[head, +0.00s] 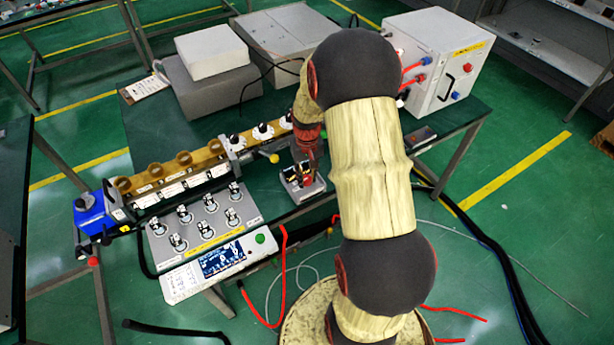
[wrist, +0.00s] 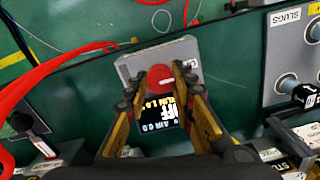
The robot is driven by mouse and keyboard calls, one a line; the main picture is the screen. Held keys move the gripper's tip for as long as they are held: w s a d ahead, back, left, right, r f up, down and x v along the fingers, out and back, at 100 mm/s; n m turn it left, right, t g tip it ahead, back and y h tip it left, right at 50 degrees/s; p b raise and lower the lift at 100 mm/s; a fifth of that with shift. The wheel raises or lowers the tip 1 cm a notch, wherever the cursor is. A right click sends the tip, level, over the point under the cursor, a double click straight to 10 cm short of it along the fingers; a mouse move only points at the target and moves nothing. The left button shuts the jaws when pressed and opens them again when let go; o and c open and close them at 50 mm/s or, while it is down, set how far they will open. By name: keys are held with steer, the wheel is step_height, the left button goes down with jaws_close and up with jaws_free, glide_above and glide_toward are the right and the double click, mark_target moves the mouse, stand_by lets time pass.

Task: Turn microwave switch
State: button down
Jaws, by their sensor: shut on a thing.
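The microwave switch is a small grey box (wrist: 150,54) with a round red knob (wrist: 160,76) carrying a white mark. In the head view the switch box (head: 318,187) sits at the front edge of the green table. My gripper (wrist: 162,72) points down over it, its yellow-and-black fingers shut on either side of the red knob. In the head view my gripper (head: 304,172) is partly hidden by my arm.
A grey panel of several black-and-silver knobs (head: 198,216) and a screen unit (head: 222,258) stand left of the switch. A waveguide rail (head: 172,172) runs behind. A white power box (head: 440,62) is back right. Red cables (wrist: 60,62) lie close by.

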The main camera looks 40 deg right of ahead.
mark_target(307, 178)
steer(key=c, duration=1.5)
jaws_free()
step_height(307, 178, up, 12)
steer(key=s+a+r+n+t, duration=0.2)
steer(key=s+a+r, duration=0.3)
steer(key=a, duration=0.4)
steer(key=s+a+r+n+t, duration=0.1)
steer(key=s+a+r, duration=0.4)
steer(key=a, duration=0.3)
steer(key=s+a+r+n+t, duration=0.2)
steer(key=s+a+r, duration=0.3)
steer(key=a+r, duration=0.2)
steer(key=a, duration=0.2)
steer(key=shift+a+r+n+t, duration=0.3)
steer(key=shift+a, duration=0.05)
